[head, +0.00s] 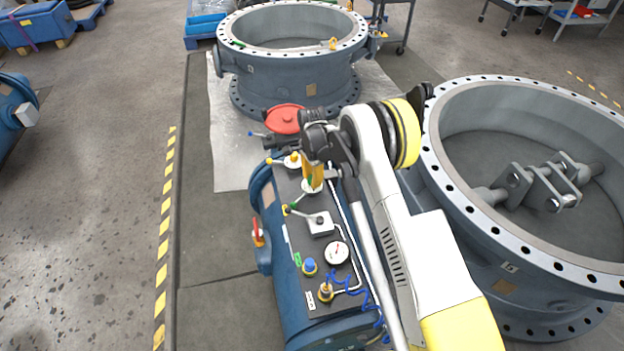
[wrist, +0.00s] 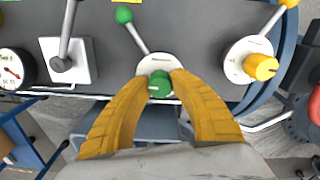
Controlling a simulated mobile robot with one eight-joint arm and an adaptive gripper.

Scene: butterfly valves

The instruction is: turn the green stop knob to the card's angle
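The green stop knob (wrist: 159,84) sits on a round white plate (wrist: 150,64) in the wrist view, with a pale mark across its face. A lever with a green ball (wrist: 124,15) runs up and left from that plate. My gripper (wrist: 161,78) has its yellow fingers on either side of the knob, their tips appearing to touch it. In the head view my gripper (head: 312,186) hides most of the knob.
A yellow knob (wrist: 260,67) with its own lever is right of the green one in the wrist view. A grey lever block (wrist: 70,60) and a gauge (wrist: 14,69) are left. A large valve ring (head: 440,150) stands close to my arm in the head view.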

